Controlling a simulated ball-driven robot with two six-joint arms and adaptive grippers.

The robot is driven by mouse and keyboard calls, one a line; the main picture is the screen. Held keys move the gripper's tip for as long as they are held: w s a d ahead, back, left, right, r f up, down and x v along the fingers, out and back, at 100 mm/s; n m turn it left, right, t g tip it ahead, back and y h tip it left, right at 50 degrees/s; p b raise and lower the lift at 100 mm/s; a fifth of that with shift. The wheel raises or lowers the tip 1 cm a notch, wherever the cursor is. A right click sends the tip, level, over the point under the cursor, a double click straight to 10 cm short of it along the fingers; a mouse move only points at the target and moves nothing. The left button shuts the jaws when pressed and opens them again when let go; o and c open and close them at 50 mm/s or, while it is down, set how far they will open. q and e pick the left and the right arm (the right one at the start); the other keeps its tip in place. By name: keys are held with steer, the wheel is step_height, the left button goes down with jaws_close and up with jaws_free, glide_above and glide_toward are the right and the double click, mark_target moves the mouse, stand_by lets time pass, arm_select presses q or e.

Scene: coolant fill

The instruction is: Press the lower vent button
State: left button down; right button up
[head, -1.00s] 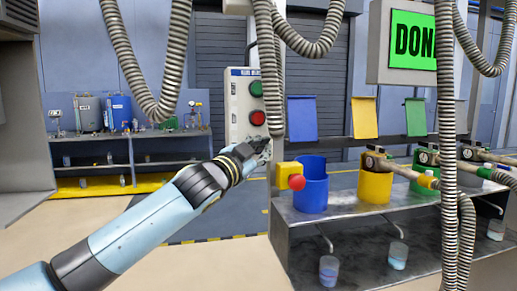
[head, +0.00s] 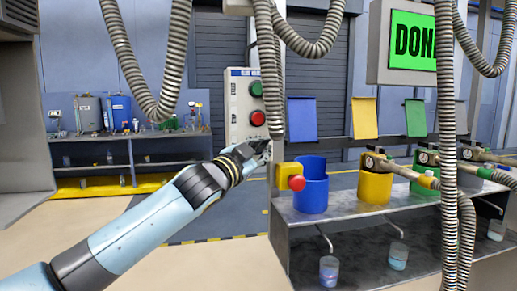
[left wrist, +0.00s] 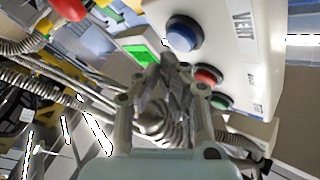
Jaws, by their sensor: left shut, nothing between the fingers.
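A pale control box (head: 240,100) hangs near the middle of the head view. It carries a green button (head: 256,88) on top and a red button (head: 257,118) below it. The left wrist view shows a third, blue button (left wrist: 182,33) beyond the red one (left wrist: 208,75), beside a label reading VENT. In the head view my left gripper (head: 264,147) hides the blue button's place at the box's lower end. The left gripper is shut and empty, its fingertips (left wrist: 170,62) close to the blue button in the left wrist view. I cannot tell whether they touch.
A red mushroom button on a yellow box (head: 290,174) sits just right of the gripper. Blue (head: 311,188) and yellow (head: 375,182) containers stand on the metal bench. Ribbed hoses (head: 270,75) hang close by. A green screen (head: 412,41) reads "DON", partly covered.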

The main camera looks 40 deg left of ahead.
arm_select(q)
steer(key=shift+w+a, duration=0.1)
steer(key=shift+w, duration=0.05)
steer(key=shift+w+a, duration=0.15)
steer(key=shift+a, duration=0.05)
steer(key=shift+w+a, duration=0.35)
steer(key=shift+a, duration=0.05)
stand_by(1.1)
stand_by(0.3)
steer(key=shift+s+d, duration=0.65)
steer(key=shift+d, duration=0.05)
steer(key=shift+s+d+p, duration=0.25)
steer(key=shift+s+d, duration=0.55)
steer(key=shift+d, duration=0.2)
steer(key=shift+s+d+p, duration=0.2)
steer(key=shift+s+d, duration=0.6)
steer(key=shift+d, duration=0.15)
